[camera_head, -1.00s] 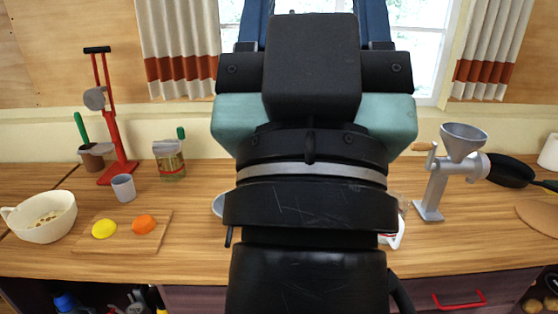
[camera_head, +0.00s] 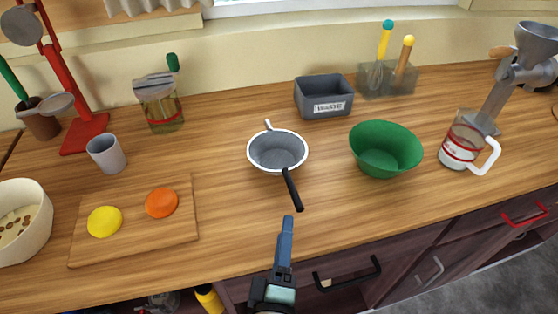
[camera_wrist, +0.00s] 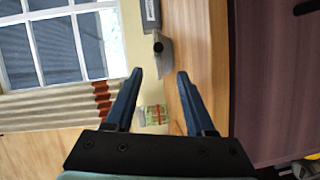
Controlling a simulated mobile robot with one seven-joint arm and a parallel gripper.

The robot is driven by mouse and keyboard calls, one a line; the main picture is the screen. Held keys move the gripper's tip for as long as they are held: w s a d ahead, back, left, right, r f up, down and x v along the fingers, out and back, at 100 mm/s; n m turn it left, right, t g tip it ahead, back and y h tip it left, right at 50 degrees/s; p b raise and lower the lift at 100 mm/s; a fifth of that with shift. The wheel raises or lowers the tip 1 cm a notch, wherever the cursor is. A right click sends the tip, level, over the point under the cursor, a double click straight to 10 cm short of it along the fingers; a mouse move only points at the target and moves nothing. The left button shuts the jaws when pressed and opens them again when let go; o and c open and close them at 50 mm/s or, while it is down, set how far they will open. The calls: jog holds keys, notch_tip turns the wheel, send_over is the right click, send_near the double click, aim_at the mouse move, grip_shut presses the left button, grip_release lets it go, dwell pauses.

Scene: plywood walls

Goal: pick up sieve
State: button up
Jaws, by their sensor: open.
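The sieve (camera_head: 277,150) has a grey bowl, a pale rim and a black handle. It rests on the wooden counter with the handle towards the front edge. My gripper (camera_head: 287,222) is in front of the handle end and apart from it, near the counter's front edge. In the wrist view, the two blue fingers of my gripper (camera_wrist: 160,74) are spread with nothing between them. The sieve (camera_wrist: 167,55) shows edge-on there, beyond the fingertips, with its dark handle end facing the camera.
A green bowl (camera_head: 385,150) stands right of the sieve, and a grey labelled bin (camera_head: 323,97) behind it. A cutting board (camera_head: 135,243) with yellow and orange pieces lies left. A measuring jug (camera_head: 462,142) stands further right. The counter around the sieve's handle is clear.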

aim_at(292, 186)
jog(key=w, duration=0.8)
jog(key=w+d+f, duration=0.1)
jog(key=w, duration=0.2)
jog(key=shift+w, duration=0.4)
grip_shut()
jog(key=shift+r, duration=0.1)
